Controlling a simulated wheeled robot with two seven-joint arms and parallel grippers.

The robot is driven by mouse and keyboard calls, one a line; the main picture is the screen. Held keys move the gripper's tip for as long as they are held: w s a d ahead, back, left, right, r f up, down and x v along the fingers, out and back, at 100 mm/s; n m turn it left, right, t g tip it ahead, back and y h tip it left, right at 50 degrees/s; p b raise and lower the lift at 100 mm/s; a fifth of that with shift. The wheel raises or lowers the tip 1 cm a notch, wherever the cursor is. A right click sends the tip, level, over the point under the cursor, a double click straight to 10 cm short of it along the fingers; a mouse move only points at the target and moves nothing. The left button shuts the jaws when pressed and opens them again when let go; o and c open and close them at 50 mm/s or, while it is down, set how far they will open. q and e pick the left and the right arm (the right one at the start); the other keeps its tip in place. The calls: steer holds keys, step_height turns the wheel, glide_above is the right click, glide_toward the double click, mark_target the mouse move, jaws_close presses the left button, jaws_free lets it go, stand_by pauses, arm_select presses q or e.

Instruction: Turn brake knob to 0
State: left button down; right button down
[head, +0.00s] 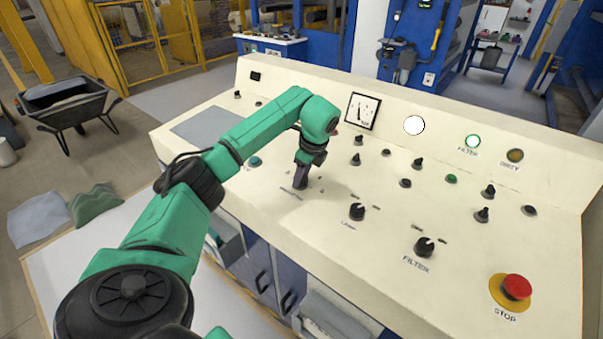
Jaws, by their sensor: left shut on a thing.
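My left gripper (301,180) points down at the cream control panel (330,215), left of its middle. It is shut on a knob there, which I take for the brake knob. The fingers hide the knob, so its pointer cannot be read. A small label below it is too blurred to read. My right gripper is not in view.
Right of the gripper are a black knob (357,212), the FILTER knob (425,247) and a red STOP button (516,287). Several small switches stand behind them. A FILTER lamp (473,141) glows on the back. A wheelbarrow (65,105) stands on the floor at left.

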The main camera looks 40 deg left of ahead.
arm_select(q)
steer(key=n, duration=0.1)
steer(key=n+p, duration=0.1)
steer(key=n, duration=0.1)
steer(key=n+g, duration=0.1)
steer(key=shift+w+a+r+n, duration=0.1)
steer(key=shift+w+r+n, duration=0.1)
steer(key=shift+r+n, duration=0.1)
steer(key=shift+w+f+n+g+h+p, duration=0.1)
steer(key=shift+n+g+h+p, duration=0.2)
steer(key=shift+n, duration=0.65)
steer(key=shift+n+g+h+p, duration=0.2)
steer(key=shift+n+h+p, duration=0.15)
steer(key=shift+n, duration=0.6)
steer(key=shift+c, duration=1.5)
jaws_free()
steer(key=shift+f, duration=0.1)
steer(key=p+v, duration=0.1)
steer(key=v, duration=1.3)
steer(key=shift+r, duration=0.3)
